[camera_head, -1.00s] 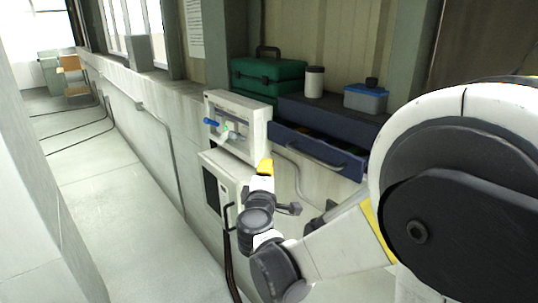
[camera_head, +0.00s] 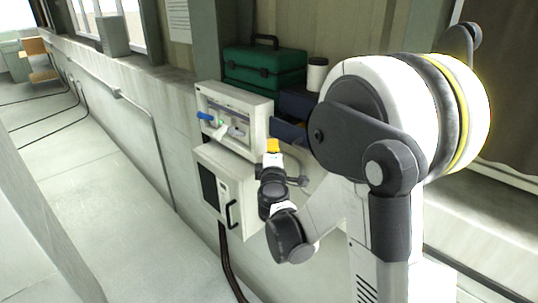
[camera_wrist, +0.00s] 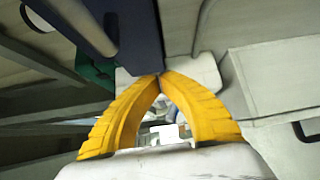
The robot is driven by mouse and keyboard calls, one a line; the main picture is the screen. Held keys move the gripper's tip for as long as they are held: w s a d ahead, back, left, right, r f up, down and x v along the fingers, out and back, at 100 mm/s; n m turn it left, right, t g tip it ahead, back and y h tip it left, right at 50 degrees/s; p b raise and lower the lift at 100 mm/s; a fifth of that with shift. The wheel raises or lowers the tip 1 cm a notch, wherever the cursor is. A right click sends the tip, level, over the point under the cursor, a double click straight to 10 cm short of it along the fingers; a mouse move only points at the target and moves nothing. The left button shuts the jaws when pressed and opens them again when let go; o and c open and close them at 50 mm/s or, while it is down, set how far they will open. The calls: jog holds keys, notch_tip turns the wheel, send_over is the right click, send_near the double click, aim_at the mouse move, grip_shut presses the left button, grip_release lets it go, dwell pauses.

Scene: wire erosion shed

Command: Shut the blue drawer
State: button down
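The blue drawer (camera_head: 288,131) shows only its left end in the head view; my arm hides the rest. It sits under the dark blue cabinet top (camera_head: 299,103) and its front stands out from it, so it looks open. In the wrist view the drawer's blue front (camera_wrist: 133,32) is close, at the upper middle, with its grey bar handle (camera_wrist: 85,27) to the left. My gripper (camera_head: 273,146) is in front of and below the drawer's left end. In the wrist view its yellow fingertips (camera_wrist: 161,75) meet, with nothing seen between them. Contact with the drawer cannot be told.
A white control box (camera_head: 236,120) with a blue knob is fixed left of the drawer, above a white cabinet (camera_head: 222,187) with a black handle. A green toolbox (camera_head: 263,70) and a white jar (camera_head: 317,74) stand above.

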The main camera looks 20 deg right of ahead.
aim_at(284, 140)
jog(key=shift+w+d, duration=0.25)
jog(key=shift+d, duration=0.35)
jog(key=shift+w+d, duration=0.2)
jog(key=shift+d, duration=0.4)
jog(key=shift+w+d+b, duration=0.2)
jog(key=shift+w+d, duration=0.05)
jog(key=shift+d, duration=0.45)
jog(key=shift+w+d+b, duration=0.15)
jog(key=shift+w+d, duration=0.05)
jog(key=shift+d, duration=0.45)
jog(key=shift+a, duration=0.2)
